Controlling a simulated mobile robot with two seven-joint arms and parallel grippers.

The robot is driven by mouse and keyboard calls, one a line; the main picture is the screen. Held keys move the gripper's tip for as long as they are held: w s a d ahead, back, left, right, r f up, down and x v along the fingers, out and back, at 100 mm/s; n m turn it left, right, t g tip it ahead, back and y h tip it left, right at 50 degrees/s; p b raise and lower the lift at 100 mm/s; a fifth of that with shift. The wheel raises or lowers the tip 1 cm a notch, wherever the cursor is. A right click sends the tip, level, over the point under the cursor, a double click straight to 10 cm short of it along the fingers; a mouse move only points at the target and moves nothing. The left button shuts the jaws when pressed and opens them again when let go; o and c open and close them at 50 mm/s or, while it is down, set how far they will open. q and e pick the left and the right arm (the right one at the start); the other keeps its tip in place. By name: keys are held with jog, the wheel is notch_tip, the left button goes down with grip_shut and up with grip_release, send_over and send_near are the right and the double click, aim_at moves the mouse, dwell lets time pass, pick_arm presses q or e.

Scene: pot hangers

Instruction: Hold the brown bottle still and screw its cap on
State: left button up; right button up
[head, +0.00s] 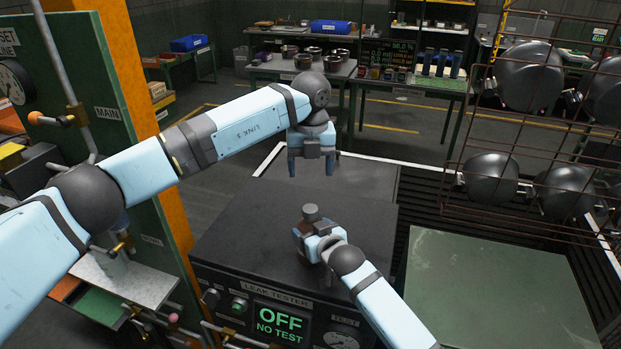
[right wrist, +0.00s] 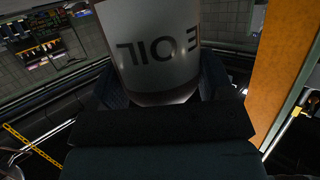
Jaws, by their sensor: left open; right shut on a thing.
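The bottle (head: 313,226) stands upright on the dark top of the leak tester (head: 240,225), mostly hidden by my right gripper in the head view. A grey cap (head: 311,211) sits at its top; I cannot tell how tightly it is seated. In the right wrist view the bottle (right wrist: 158,45) fills the upper middle, with a pale label reading OIL upside down and a brown band below it. My right gripper (head: 311,236) is shut around the bottle's body. My left gripper (head: 311,167) is open and empty, pointing down, above and apart from the cap.
A green-topped surface (head: 490,290) lies at the right. A wire rack (head: 540,130) with several dark round pots stands above it. A green panel with an orange post (head: 150,120) is at the left. Tables with pots and bins are at the back. The tester top around the bottle is clear.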

jog(key=o, duration=1.7)
jog(key=shift+o, duration=0.2)
jog(key=shift+s+d, duration=0.2)
jog(key=shift+s, duration=0.2)
jog(key=b+v, duration=0.1)
jog(key=v, duration=1.2)
jog(key=shift+w+r, duration=0.1)
jog(key=shift+r, duration=0.05)
